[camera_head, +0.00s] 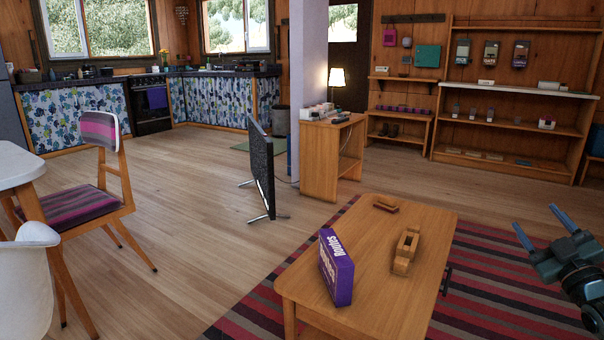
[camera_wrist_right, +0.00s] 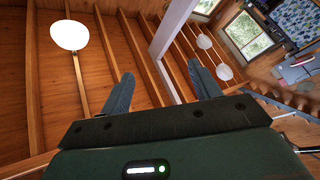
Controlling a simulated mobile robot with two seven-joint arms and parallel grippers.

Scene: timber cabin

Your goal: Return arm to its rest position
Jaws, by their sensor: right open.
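My right gripper (camera_head: 541,228) is at the right edge of the head view, beside and above the right end of the coffee table. Its two blue fingers are spread apart with nothing between them. In the right wrist view the fingers (camera_wrist_right: 160,92) also stand apart and empty, pointing toward the timber ceiling. My left gripper is not in view.
The wooden coffee table (camera_head: 374,290) holds a purple box (camera_head: 336,268), a wooden tape-dispenser-like object (camera_head: 405,251) and a small brown block (camera_head: 385,205). A striped rug (camera_head: 490,272) lies beneath. A chair (camera_head: 88,200) stands left; open floor (camera_head: 190,235) lies between.

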